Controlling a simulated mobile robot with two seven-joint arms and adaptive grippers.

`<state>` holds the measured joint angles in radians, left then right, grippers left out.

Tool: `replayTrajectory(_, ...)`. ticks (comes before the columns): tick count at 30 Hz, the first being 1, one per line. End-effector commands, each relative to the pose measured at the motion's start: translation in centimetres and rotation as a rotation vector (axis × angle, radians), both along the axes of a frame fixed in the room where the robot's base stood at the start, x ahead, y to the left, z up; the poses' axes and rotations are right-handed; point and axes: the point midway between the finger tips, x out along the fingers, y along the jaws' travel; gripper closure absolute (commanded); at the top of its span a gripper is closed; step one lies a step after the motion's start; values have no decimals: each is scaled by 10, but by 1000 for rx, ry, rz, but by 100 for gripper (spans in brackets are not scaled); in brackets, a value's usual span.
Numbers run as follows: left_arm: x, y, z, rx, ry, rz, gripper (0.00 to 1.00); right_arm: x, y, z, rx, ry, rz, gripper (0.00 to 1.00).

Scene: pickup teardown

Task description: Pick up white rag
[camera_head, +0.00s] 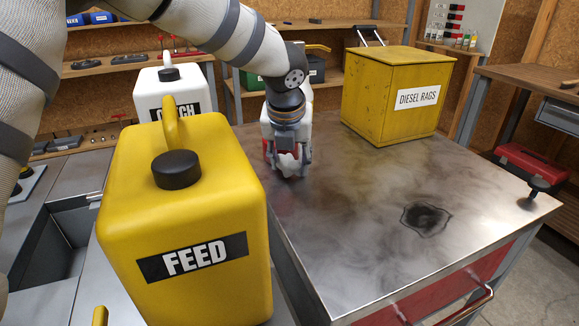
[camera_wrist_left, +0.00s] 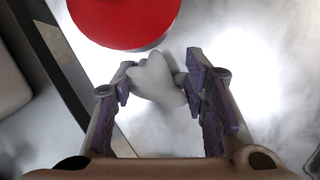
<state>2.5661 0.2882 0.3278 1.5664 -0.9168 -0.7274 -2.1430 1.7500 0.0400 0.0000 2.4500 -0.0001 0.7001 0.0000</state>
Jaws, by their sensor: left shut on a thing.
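The white rag (camera_wrist_left: 157,80) is a small crumpled bundle between the two purple-padded fingers of my left gripper (camera_wrist_left: 160,88) in the left wrist view. The gripper is shut on it. In the head view my left gripper (camera_head: 288,165) points down at the left edge of the metal table top (camera_head: 350,220), with the pale rag (camera_head: 289,164) at its fingertips. I cannot tell whether the rag still touches the table. My right gripper is not in view.
A red round thing (camera_wrist_left: 122,18) is close by the rag. A yellow "FEED" canister (camera_head: 190,220) stands near on the left, a white canister (camera_head: 165,90) behind it. A yellow "DIESEL RAGS" box (camera_head: 375,100) stands at the table's back. The table's middle is clear, with a dark stain (camera_head: 426,218).

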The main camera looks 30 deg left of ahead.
Motion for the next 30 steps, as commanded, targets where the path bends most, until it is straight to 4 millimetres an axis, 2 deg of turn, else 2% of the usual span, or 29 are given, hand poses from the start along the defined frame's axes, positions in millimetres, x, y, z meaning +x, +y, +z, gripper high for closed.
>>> replayTrajectory(8, 0, 0, 4, 0, 0, 1, 83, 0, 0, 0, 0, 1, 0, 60)
replayTrajectory(13, 1, 0, 34, -2, -3, 1, 83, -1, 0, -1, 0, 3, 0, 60)
replayTrajectory(21, -32, -50, 97, 2, -2, -4, 83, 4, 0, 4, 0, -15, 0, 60)
replayTrajectory(24, -46, -73, 107, 2, 1, -3, 83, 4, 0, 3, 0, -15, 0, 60)
replayTrajectory(30, -66, -105, 122, 1, 2, -1, 83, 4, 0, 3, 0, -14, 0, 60)
